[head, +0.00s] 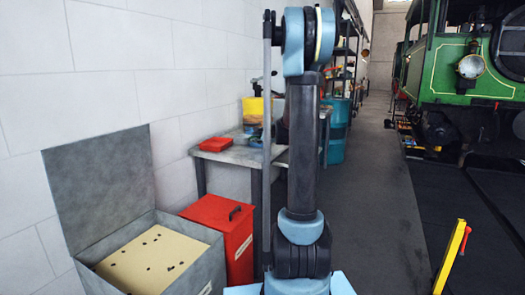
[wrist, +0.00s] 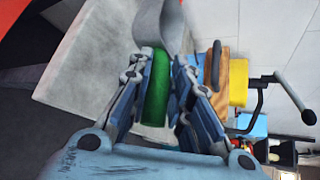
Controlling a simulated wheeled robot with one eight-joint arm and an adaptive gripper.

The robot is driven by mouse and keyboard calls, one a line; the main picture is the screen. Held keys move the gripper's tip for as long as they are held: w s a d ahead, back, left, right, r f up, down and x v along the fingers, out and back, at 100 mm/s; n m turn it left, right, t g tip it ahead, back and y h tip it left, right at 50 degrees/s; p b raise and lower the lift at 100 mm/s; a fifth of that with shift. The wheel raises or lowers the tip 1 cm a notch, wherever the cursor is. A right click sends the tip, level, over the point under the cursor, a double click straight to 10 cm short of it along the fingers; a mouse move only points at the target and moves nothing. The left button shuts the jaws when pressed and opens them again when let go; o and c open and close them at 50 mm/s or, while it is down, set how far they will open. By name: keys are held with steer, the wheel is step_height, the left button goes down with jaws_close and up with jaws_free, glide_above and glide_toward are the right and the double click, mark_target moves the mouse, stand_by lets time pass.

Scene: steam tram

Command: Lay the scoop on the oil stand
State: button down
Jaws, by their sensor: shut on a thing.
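In the wrist view my gripper (wrist: 157,75) is shut on the green handle of the scoop (wrist: 156,95). The scoop's grey metal head (wrist: 160,22) points to the top of the picture. A grey worktop, which looks like the oil stand (wrist: 85,65), lies behind the fingers; I cannot tell whether the scoop touches it. In the head view the stand (head: 240,156) is a grey table against the wall, partly hidden by my arm. My gripper and the scoop are mostly hidden behind my arm there.
A red case (head: 215,144) lies on the stand's left part, and a yellow can (head: 253,108) stands behind. A red lidded bin (head: 218,235) and an open sand box (head: 150,262) stand nearer. A teal drum (head: 338,130) is beyond.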

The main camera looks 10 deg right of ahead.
steer(key=w+d, duration=0.1)
steer(key=w+d+f, duration=0.1)
steer(key=w, duration=0.1)
steer(key=w+d+f, duration=0.1)
steer(key=shift+w+d+f, duration=0.2)
steer(key=shift+w+d, duration=0.15)
steer(key=shift+w, duration=0.05)
steer(key=shift+w+d+f, duration=0.1)
steer(key=shift+w+f, duration=0.05)
steer(key=shift+f, duration=2.15)
steer(key=c, duration=1.8)
jaws_free()
steer(key=shift+o, duration=0.2)
